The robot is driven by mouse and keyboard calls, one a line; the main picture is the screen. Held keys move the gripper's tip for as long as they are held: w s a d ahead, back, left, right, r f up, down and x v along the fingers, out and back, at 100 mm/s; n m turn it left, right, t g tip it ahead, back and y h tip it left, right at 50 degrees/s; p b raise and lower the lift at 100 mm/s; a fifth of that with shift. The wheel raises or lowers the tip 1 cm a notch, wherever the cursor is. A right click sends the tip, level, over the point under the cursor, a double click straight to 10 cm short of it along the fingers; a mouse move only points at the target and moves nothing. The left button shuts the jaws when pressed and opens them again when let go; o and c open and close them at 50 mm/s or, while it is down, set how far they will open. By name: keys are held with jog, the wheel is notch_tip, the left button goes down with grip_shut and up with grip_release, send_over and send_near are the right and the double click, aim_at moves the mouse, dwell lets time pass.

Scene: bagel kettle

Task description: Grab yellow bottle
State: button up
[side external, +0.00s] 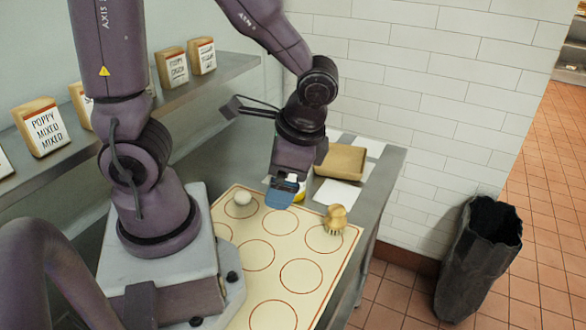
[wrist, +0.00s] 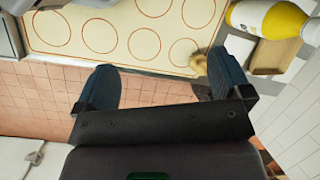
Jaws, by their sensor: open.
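In the side external view only a small white and yellow piece of the bottle (side external: 300,187) shows behind my gripper (side external: 282,194), which hides the rest. My gripper (wrist: 161,80) is open with blue fingers, and nothing is between them in the wrist view. The bottle is apart from the fingers there, beyond the right finger and toward the top right corner.
A cream board with printed circles (side external: 258,222) covers the counter. A brown tray (side external: 341,162) and white sheets (side external: 337,194) lie behind. A dark bin (side external: 478,260) stands on the floor.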

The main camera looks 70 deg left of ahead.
jog(key=s+a+f+m+g+y, duration=0.2)
jog(key=a+f+m+y, duration=0.5)
jog(key=f+m+y, duration=0.3)
jog(key=w+f+m+t+y, duration=0.1)
jog(key=w+m+t, duration=0.1)
jog(key=t, duration=0.1)
jog(key=w+a+f+m+t+y, duration=0.1)
jog(key=w+m+t, duration=0.1)
jog(key=m+t, duration=0.1)
jog(key=w+f+m+t+y, duration=0.1)
jog(key=w+f+m+t, duration=0.1)
jog(key=m+t, duration=0.1)
jog(key=shift+w+a+f+t+y, duration=0.1)
jog(key=shift+w+a+t+y, duration=0.2)
jog(key=shift+t, duration=0.4)
jog(key=shift+w+a, duration=0.2)
jog(key=shift+a, duration=0.05)
jog(key=x, duration=0.6)
jog(key=shift+a, duration=0.3)
jog(key=shift+s+x, duration=0.15)
jog(key=shift+x, duration=1.3)
jog(key=shift+s+x, duration=0.15)
jog(key=shift+x, duration=1.35)
jog(key=shift+a+r, duration=0.1)
jog(key=shift+r, duration=0.15)
jog(key=c, duration=1.3)
jog(key=shift+r, duration=0.15)
jog(key=shift+c, duration=0.2)
